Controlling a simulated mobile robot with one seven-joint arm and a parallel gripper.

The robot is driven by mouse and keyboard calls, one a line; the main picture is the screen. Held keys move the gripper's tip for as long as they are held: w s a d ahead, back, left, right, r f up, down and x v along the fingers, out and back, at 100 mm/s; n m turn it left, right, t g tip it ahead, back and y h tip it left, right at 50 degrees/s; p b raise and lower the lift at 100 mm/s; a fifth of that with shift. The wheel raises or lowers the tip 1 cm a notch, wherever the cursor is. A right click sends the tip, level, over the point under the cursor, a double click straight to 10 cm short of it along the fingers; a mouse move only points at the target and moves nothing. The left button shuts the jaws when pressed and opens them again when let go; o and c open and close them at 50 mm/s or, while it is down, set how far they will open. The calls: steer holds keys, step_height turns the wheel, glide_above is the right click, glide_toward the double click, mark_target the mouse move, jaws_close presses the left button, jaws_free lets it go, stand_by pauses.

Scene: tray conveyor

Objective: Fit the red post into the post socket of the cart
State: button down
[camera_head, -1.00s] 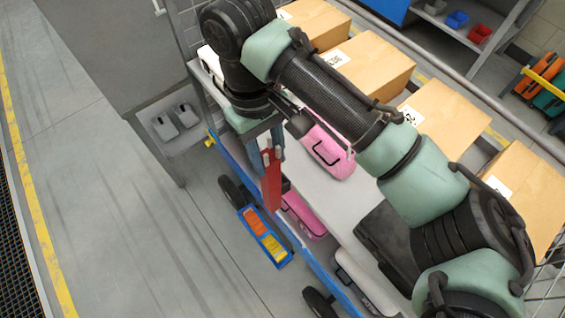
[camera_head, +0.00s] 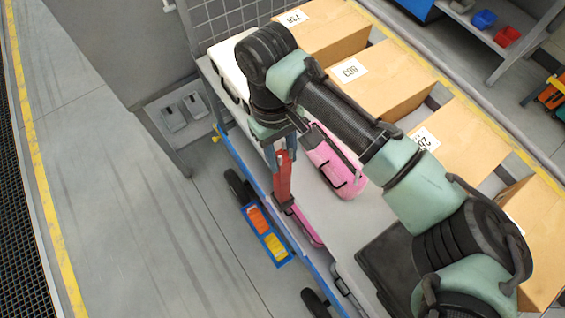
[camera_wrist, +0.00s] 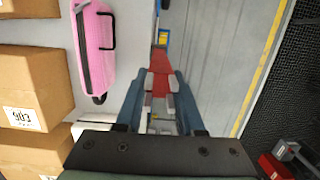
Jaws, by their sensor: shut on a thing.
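My gripper (camera_head: 284,157) is shut on the upper part of the red post (camera_head: 283,186), which hangs roughly upright below it. The wrist view also shows the post (camera_wrist: 160,72) between the two fingers of my gripper (camera_wrist: 160,102). The cart has a grey deck and a blue side rail (camera_head: 237,160). In the head view the post overlaps the cart's side edge; I cannot tell whether it touches the cart. The post socket cannot be made out in either view.
A pink case (camera_head: 335,162) lies on the deck beside the post. Cardboard boxes (camera_head: 380,78) line the far side. Open floor lies left.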

steer(key=shift+w+f+p, duration=0.1)
steer(key=shift+f+p, duration=0.45)
steer(key=shift+f, duration=1.55)
steer(key=c, duration=0.5)
jaws_free()
steer(key=shift+f, duration=0.15)
steer(key=r+b, duration=0.1)
steer(key=r, duration=0.3)
steer(key=w+r+b, duration=0.1)
steer(key=r, duration=0.3)
steer(key=a+r, duration=0.1)
steer(key=r, duration=0.3)
steer(key=shift+w+r+b, duration=0.15)
steer(key=shift+w+b, duration=0.1)
steer(key=shift+b, duration=0.15)
